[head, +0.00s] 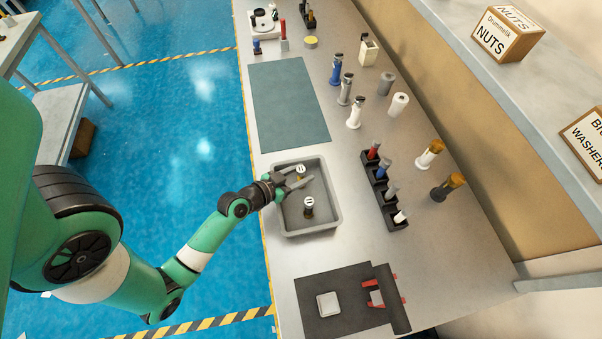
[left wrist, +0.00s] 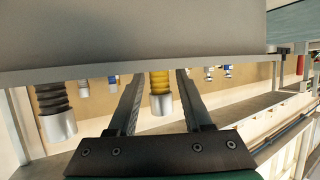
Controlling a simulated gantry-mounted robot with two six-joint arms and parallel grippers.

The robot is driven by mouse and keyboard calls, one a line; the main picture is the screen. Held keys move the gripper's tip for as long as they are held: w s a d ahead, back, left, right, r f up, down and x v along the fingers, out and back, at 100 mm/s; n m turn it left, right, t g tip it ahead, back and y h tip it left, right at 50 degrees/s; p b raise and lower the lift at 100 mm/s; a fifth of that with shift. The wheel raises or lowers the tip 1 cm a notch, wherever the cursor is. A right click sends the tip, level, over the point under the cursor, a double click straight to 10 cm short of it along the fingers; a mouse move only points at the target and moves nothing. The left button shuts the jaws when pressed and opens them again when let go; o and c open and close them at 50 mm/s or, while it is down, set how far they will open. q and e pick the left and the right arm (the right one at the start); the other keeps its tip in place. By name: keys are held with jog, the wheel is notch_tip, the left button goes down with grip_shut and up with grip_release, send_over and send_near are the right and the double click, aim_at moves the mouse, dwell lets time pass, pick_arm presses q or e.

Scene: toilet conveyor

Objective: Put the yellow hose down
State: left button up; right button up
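The yellow hose (left wrist: 160,92), a ribbed yellow piece with a silver metal end, stands in the grey bin (head: 318,229). In the head view its pale top (head: 300,171) shows between the fingers of my left gripper (head: 297,180). That gripper reaches over the bin's near-left rim and is open. In the left wrist view its fingers (left wrist: 158,85) lie on either side of the hose, with gaps visible. A black hose (left wrist: 56,112) with a silver end stands beside it and also shows in the head view (head: 308,208). My right gripper is not in view.
A dark rack (head: 388,206) of small parts stands right of the bin. A teal mat (head: 288,103) lies beyond it, and a black fixture (head: 345,303) nearer. Several upright fittings stand further right.

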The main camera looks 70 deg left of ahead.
pick_arm(q)
jog(key=shift+o, duration=0.6)
jog(key=shift+r, duration=0.1)
jog(key=shift+r+p, duration=0.3)
jog(key=shift+p, duration=0.1)
jog(key=b+v, duration=0.1)
jog(key=v, duration=1.1)
jog(key=shift+f+b, duration=0.15)
jog(key=shift+b, duration=0.15)
